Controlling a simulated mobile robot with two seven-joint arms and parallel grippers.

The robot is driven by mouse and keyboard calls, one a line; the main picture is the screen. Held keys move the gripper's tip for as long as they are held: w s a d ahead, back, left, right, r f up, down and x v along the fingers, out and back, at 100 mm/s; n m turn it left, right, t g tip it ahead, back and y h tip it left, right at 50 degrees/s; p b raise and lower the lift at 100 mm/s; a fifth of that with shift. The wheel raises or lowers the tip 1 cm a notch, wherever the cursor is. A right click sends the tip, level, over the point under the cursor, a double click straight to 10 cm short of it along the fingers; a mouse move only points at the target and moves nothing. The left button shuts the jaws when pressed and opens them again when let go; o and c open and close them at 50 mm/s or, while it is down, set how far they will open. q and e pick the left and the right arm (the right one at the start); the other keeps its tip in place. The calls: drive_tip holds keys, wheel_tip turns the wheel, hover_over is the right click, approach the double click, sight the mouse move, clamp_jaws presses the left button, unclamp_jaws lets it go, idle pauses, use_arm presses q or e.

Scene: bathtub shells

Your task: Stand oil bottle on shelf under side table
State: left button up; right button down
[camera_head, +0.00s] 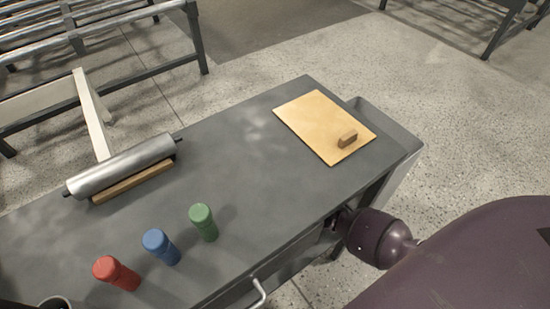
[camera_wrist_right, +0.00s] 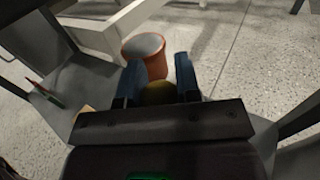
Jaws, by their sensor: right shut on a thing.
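The grey side table (camera_head: 235,150) fills the middle of the head view. My right arm reaches in at its right end, and the gripper there is hidden under the tabletop edge. In the right wrist view my right gripper (camera_wrist_right: 158,84) has its two blue fingers on either side of a rounded olive-brown thing (camera_wrist_right: 158,93), probably the oil bottle; only a small part of it shows. A grey flat surface (camera_wrist_right: 65,120), perhaps the shelf, lies to the left in the wrist view. I cannot tell whether the held thing touches it. My left gripper is in neither view.
An orange container (camera_wrist_right: 150,62) stands beyond my fingers. A thin red-green item (camera_wrist_right: 42,92) lies left.

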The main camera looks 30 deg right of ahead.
wheel_tip(320, 180, down, 4)
drive_tip(key=shift+r+b, duration=0.1)
drive_tip(key=shift+b, duration=0.75)
drive_tip(key=shift+w, duration=0.1)
drive_tip(key=shift+r, duration=0.2)
drive_tip(key=shift+f, duration=0.25)
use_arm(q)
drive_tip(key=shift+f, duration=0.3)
use_arm(e)
drive_tip(key=c, duration=0.8)
unclamp_jaws()
drive_tip(key=shift+r, duration=0.1)
drive_tip(key=shift+w+r, duration=0.1)
drive_tip(key=shift+r, duration=0.2)
use_arm(q)
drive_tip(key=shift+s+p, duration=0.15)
drive_tip(key=shift+p, duration=0.5)
use_arm(e)
drive_tip(key=v, duration=1.2)
drive_tip(key=shift+f, duration=0.15)
